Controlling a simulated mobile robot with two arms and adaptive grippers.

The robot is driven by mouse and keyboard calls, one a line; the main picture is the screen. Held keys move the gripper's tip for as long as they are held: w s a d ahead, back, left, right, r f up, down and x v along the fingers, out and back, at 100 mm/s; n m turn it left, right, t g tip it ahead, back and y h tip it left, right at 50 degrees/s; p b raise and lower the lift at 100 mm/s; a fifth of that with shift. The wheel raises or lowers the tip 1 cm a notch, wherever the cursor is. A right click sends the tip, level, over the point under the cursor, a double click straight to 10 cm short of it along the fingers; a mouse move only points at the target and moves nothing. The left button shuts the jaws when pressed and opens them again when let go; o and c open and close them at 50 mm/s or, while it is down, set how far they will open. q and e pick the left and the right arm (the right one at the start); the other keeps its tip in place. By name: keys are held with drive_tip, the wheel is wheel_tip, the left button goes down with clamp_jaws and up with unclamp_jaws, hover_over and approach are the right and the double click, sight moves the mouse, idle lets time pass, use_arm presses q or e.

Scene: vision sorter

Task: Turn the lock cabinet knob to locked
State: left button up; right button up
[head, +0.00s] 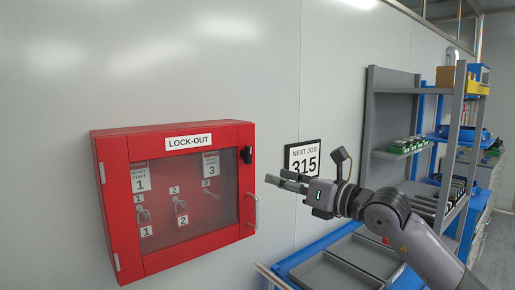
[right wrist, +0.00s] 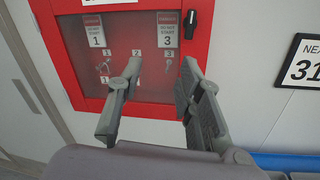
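The red lock-out cabinet (head: 120,215) hangs on the wall with its clear-fronted door closed. Its black knob (head: 247,155) sits on the right side of the door frame, above a metal handle (head: 253,210). In the right wrist view the knob (right wrist: 192,20) shows beyond my fingers and looks upright. My right gripper (head: 285,182) is to the right of the cabinet and points at it, lower than the knob in the head view. In the right wrist view its fingers (right wrist: 160,75) are apart with nothing between them. My left gripper is not in view.
A sign reading 315 (head: 303,158) is on the wall behind my right gripper. Grey trays (head: 338,275) on a blue surface lie below my right arm. A grey shelf rack (head: 374,120) stands at the right. The wall left of the cabinet is clear.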

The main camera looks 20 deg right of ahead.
drive_tip(key=d+r+t+h, duration=0.1)
drive_tip(key=d+r+h, duration=0.1)
drive_tip(key=d+r, duration=0.1)
drive_tip(key=p, duration=0.9)
approach(251, 151)
drive_tip(key=x, duration=0.8)
drive_tip(key=shift+w+a+r, duration=0.15)
drive_tip(key=shift+w+r, duration=0.05)
drive_tip(key=shift+w+a+f, duration=0.15)
drive_tip(key=shift+w+a, duration=0.05)
drive_tip(key=shift+w, duration=0.4)
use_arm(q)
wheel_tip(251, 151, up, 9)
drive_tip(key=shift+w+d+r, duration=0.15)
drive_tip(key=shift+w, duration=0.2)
use_arm(e)
drive_tip(key=shift+c, duration=0.2)
clamp_jaws()
